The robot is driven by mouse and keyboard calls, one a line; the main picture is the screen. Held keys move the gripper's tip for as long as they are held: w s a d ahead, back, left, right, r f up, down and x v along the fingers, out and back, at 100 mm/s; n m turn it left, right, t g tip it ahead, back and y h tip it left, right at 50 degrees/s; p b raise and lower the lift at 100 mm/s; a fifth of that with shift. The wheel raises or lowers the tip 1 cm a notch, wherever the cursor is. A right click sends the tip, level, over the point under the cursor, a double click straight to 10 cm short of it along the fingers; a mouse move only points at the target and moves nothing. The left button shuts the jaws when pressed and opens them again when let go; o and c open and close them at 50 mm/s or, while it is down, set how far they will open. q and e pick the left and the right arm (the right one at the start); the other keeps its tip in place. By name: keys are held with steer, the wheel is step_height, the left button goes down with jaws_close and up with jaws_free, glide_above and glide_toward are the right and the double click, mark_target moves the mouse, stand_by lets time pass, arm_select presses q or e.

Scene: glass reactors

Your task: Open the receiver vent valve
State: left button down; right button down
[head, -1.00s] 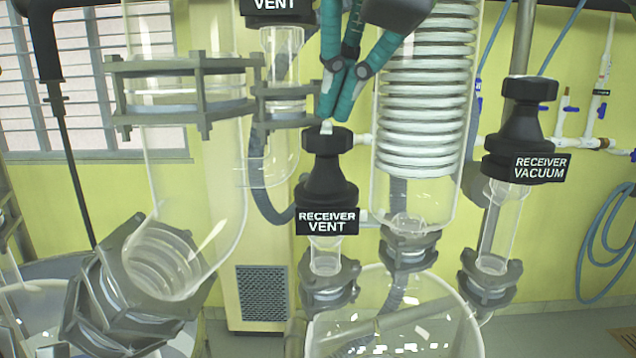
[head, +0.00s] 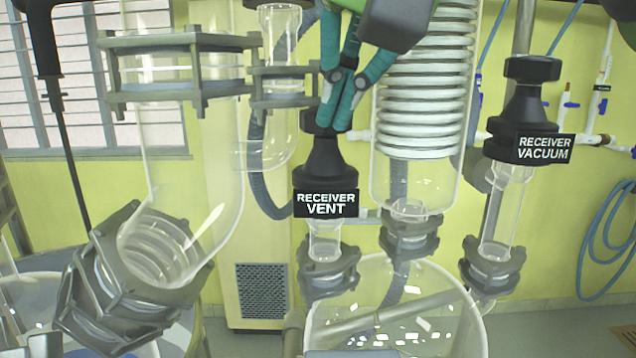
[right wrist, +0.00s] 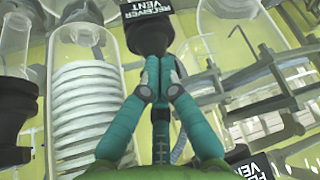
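The receiver vent valve (head: 322,165) is a black knob on a glass neck, labelled RECEIVER VENT, in the middle of the head view. My right gripper (head: 335,125) reaches down from above, its teal fingers close together at the knob's top and partly covering it. In the right wrist view the valve (right wrist: 150,38) stands straight ahead of the gripper (right wrist: 158,62), and the fingertips meet at the knob's end. They look shut, with no part of the knob clearly between them. Whether they touch it I cannot tell. My left gripper is out of view.
The receiver vacuum valve (head: 528,110) stands to the right. A glass coil condenser (head: 425,90) is close behind and right of my gripper. A clamped glass tube (head: 278,75) is close on the left. The glass receiver (head: 400,300) lies below.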

steer(key=shift+w+d+r, duration=0.1)
steer(key=shift+w+d, duration=0.05)
steer(key=shift+d, duration=0.05)
stand_by(0.4)
steer(key=shift+w+d+p, duration=0.8)
steer(key=shift+d+p, duration=0.3)
steer(key=shift+p, duration=0.3)
steer(key=shift+w, duration=0.1)
steer(key=shift+d, duration=0.15)
steer(key=r+p, duration=0.5)
steer(key=p, duration=0.1)
steer(key=shift+s+d+r, duration=0.2)
steer(key=shift+s+r, duration=0.15)
steer(key=shift+r, duration=0.05)
